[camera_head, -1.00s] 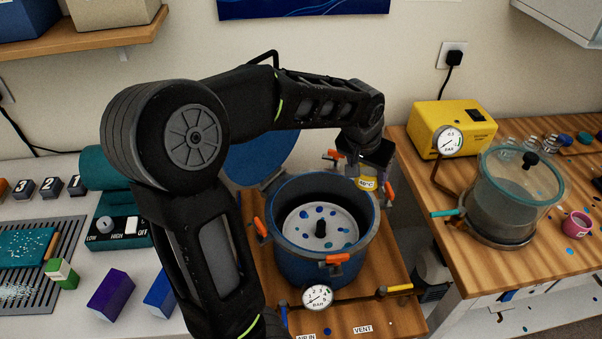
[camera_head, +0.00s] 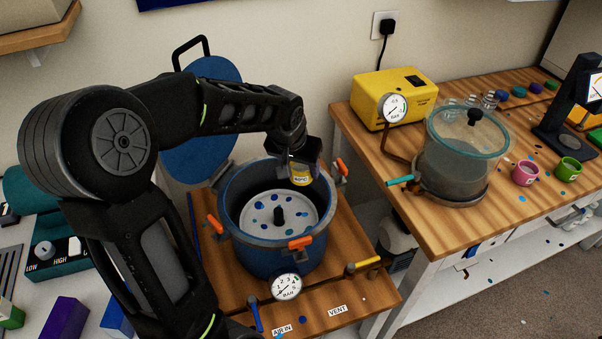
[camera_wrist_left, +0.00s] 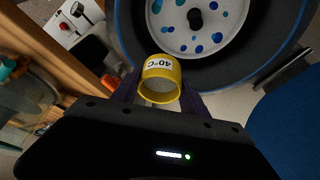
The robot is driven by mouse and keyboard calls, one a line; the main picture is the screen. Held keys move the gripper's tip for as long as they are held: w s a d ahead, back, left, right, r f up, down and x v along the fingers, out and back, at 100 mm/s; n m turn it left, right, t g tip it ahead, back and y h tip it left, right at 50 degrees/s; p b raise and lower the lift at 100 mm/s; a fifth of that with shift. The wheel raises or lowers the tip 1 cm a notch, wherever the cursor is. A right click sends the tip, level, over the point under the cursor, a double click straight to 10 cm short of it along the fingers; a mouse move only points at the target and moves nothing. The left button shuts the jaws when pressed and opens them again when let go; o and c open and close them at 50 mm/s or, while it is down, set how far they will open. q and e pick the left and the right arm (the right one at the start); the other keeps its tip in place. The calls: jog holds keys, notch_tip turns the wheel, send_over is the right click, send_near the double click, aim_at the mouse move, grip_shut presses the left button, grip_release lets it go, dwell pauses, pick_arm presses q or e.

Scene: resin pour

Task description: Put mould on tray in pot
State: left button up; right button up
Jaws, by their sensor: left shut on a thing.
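The blue pressure pot (camera_head: 228,228) stands open on the wooden board. Inside it lies a white round tray (camera_head: 258,211) with blue spots and a dark centre knob. My left gripper (camera_head: 303,166) is at the pot's right rear rim, shut on a yellow mould (camera_head: 300,178) with a white label. In the left wrist view the mould (camera_wrist_left: 161,84) reads "40°C" and sits between the fingers, overlapping the edge of the pot's opening. The tray (camera_wrist_left: 205,38) shows beyond it. I cannot tell the mould's exact height above the rim. My right gripper is not in view.
The pot's blue lid (camera_head: 200,135) stands raised behind it. Orange clamps (camera_head: 300,243) ring the rim, and a gauge (camera_head: 286,287) sits in front. At right are a yellow pump (camera_head: 395,98), a glass chamber (camera_head: 455,165), and pink (camera_head: 525,172) and green cups (camera_head: 568,169).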

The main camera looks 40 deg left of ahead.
pick_arm(q)
jog(key=shift+f, duration=0.1)
jog(key=shift+f, duration=0.1)
notch_tip(320, 180, down, 12)
jog(key=b, duration=0.9)
jog(key=shift+f, duration=0.15)
jog(key=shift+f+b, duration=0.75)
jog(key=shift+f, duration=0.05)
jog(key=shift+f+b, duration=0.35)
